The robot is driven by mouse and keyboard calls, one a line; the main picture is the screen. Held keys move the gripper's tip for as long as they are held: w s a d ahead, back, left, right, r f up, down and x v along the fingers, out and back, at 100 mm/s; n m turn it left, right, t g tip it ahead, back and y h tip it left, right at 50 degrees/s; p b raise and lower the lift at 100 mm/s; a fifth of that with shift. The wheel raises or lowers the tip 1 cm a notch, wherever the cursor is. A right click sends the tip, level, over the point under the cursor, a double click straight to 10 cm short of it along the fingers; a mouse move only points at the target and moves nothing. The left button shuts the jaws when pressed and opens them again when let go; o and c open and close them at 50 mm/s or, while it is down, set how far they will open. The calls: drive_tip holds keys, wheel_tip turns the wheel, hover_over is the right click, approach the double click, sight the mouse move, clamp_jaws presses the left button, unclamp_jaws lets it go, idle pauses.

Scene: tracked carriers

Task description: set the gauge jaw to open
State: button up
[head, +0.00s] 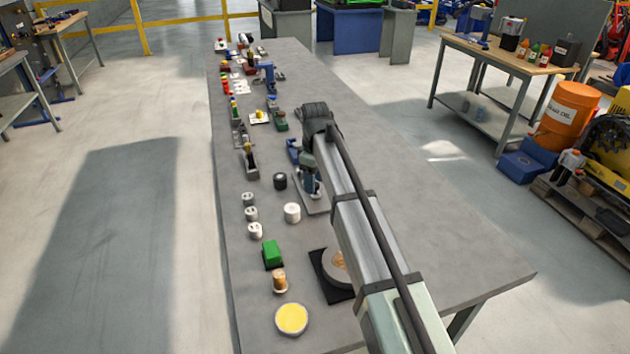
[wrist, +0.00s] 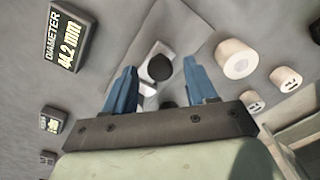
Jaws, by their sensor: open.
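My gripper (wrist: 160,66) is open, its two blue fingers wide apart in the wrist view. Between and beyond the fingertips is a dark round knob-like part (wrist: 159,68) on a pale grey piece (wrist: 178,45), likely part of the gauge. The fingers do not visibly close on it, and I cannot tell the height gap. A black display (wrist: 70,35) at upper left reads DIAMETER 44.2 mm. In the head view my gripper (head: 310,184) is over a grey plate (head: 318,207), partly hidden by my arm. The jaw's own position is not clear.
White cylinders stand near the gripper (head: 292,212), with smaller ones to its left (head: 251,214). A black cylinder (head: 280,181), green block (head: 272,253) and yellow-topped disc (head: 291,319) are on the grey bench (head: 430,240). The bench's right side is clear.

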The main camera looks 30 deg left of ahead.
drive_tip(key=shift+f, duration=0.25)
clamp_jaws()
idle(0.5)
